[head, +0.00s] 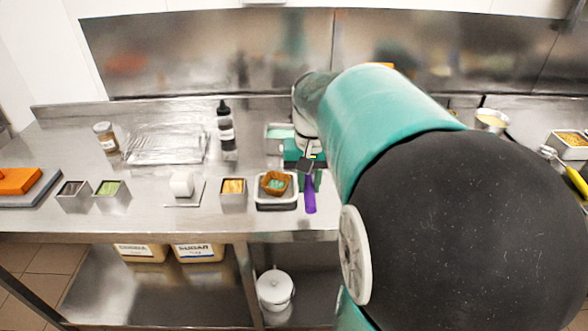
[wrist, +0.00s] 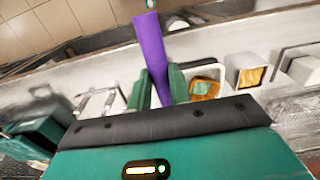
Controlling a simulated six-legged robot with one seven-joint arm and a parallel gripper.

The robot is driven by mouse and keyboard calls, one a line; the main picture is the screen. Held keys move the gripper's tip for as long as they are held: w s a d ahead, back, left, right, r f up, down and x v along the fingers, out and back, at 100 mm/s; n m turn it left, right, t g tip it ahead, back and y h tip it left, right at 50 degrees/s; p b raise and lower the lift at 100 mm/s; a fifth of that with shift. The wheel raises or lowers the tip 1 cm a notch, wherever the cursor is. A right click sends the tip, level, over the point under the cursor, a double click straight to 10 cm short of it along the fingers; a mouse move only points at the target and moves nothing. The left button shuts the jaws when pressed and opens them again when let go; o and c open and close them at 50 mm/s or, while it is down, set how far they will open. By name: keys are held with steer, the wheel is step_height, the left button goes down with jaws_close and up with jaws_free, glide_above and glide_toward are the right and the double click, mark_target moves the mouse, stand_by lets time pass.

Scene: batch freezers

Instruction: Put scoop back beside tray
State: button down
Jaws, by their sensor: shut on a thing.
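The scoop's purple handle (head: 310,197) shows at the counter's front edge in the head view. In the wrist view the purple handle (wrist: 148,45) stands between my green fingers. My gripper (wrist: 160,90) is shut on the scoop; in the head view my gripper (head: 309,178) is partly covered by my arm. The scoop's head is hidden. A white-rimmed tray (head: 278,206) holding a brown bowl (head: 276,183) with green content lies just left of the scoop. In the wrist view the bowl (wrist: 204,89) is right of my fingers. Whether the scoop touches the counter I cannot tell.
A metal tub of yellow pieces (head: 233,194) stands left of the tray. My arm hides the counter to the right.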

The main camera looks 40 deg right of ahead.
steer(key=w+d+f, duration=0.4)
steer(key=d, duration=0.3)
glide_above(320, 196)
step_height(320, 196, down, 5)
steer(key=shift+s+f, duration=0.1)
steer(key=shift+d+f, duration=0.1)
steer(key=shift+f, duration=1.5)
steer(key=shift+f, duration=0.1)
steer(key=c, duration=1.3)
jaws_free()
steer(key=shift+f, duration=0.1)
